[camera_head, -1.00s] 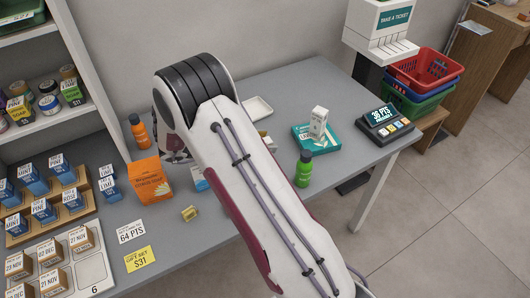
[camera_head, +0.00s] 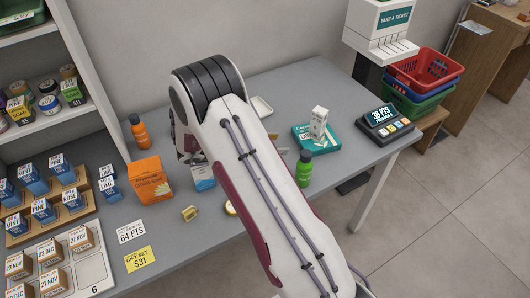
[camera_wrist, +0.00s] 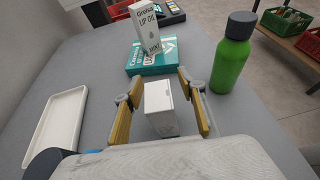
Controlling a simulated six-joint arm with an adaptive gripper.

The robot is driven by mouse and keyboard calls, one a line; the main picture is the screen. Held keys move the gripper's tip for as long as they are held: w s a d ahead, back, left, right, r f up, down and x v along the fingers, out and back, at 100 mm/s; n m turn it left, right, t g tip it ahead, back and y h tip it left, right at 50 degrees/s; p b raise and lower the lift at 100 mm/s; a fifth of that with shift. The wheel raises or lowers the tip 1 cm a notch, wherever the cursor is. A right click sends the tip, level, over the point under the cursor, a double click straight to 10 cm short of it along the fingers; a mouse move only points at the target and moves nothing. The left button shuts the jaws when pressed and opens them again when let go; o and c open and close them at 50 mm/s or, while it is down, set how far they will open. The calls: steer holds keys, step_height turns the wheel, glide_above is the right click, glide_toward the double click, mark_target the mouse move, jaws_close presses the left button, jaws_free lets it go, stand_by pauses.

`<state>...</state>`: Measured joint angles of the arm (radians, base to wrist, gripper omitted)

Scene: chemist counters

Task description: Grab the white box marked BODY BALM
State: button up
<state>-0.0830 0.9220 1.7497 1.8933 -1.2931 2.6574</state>
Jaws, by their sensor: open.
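A small white box (camera_wrist: 160,108) stands on the counter in the wrist view, between the two yellow-padded fingers of my gripper (camera_wrist: 160,80). The fingers are open, with a gap on each side of the box. No marking can be read on its visible faces, so I cannot tell whether it says BODY BALM. My own arm hides my gripper and this spot in the head view.
A white LIP OIL box (camera_wrist: 147,27) stands on a teal box (camera_wrist: 150,57) just beyond. A green bottle (camera_wrist: 232,55) is close on the right. A white tray (camera_wrist: 57,122) lies left. An orange box (camera_head: 149,180) and orange bottle (camera_head: 139,131) stand left of my arm.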

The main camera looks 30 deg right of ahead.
steer(key=shift+d+f, duration=0.15)
steer(key=shift+d, duration=0.15)
jaws_close()
stand_by(0.3)
steer(key=s+a+r, duration=0.1)
steer(key=s+a, duration=0.2)
steer(key=s, duration=0.5)
steer(key=s+a+r, duration=0.2)
steer(key=s+a, duration=0.1)
steer(key=s, duration=0.5)
steer(key=shift+s+a+r, duration=0.25)
steer(key=shift+s+a, duration=0.1)
stand_by(0.7)
